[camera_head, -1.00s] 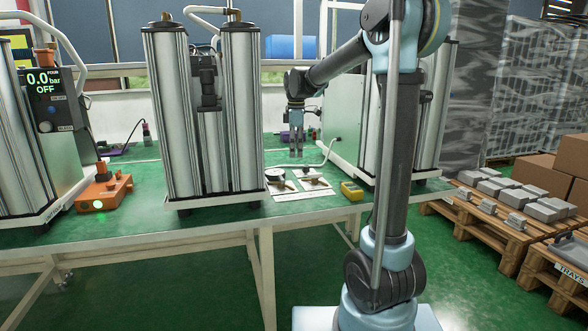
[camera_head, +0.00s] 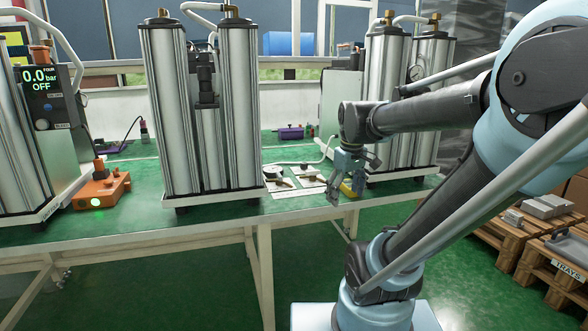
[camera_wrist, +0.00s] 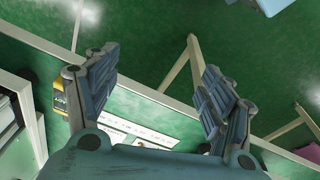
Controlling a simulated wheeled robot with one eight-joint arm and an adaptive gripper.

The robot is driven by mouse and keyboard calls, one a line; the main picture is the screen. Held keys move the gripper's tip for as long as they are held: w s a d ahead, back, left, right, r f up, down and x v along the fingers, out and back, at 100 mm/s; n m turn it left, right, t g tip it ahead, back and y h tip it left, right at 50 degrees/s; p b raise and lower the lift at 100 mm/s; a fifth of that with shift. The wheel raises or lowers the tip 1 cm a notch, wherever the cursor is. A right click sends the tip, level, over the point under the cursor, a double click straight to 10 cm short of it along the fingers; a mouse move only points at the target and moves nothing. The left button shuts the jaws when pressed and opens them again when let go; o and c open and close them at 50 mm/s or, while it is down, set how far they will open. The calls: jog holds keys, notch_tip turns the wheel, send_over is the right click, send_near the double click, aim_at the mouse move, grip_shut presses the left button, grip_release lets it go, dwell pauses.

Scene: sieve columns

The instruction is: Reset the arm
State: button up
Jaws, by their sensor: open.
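My gripper (camera_head: 343,188) is open and empty in the head view. It hangs at the front edge of the green table, in front of the right column unit. In the wrist view my gripper (camera_wrist: 160,95) shows its two fingers spread wide with nothing between them. The table edge and green floor lie below. My arm reaches in from the right and hides part of the pallets.
A twin-column unit (camera_head: 205,110) stands mid-table, another (camera_head: 410,95) at the right. A yellow device (camera_head: 350,187) is partly hidden behind my gripper. White sheets (camera_head: 292,180) with small parts lie between the units. An orange device (camera_head: 102,190) sits at left. Pallets (camera_head: 500,238) stand at right.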

jog(key=s+d+f+m, duration=0.3)
jog(key=s+f+m, duration=0.3)
jog(key=s+f, duration=0.4)
jog(key=shift+s+d+f+t, duration=0.15)
jog(key=shift+s+f+t, duration=0.05)
jog(key=shift+f+t, duration=0.1)
jog(key=shift+w+f, duration=0.15)
jog(key=shift+w, duration=0.3)
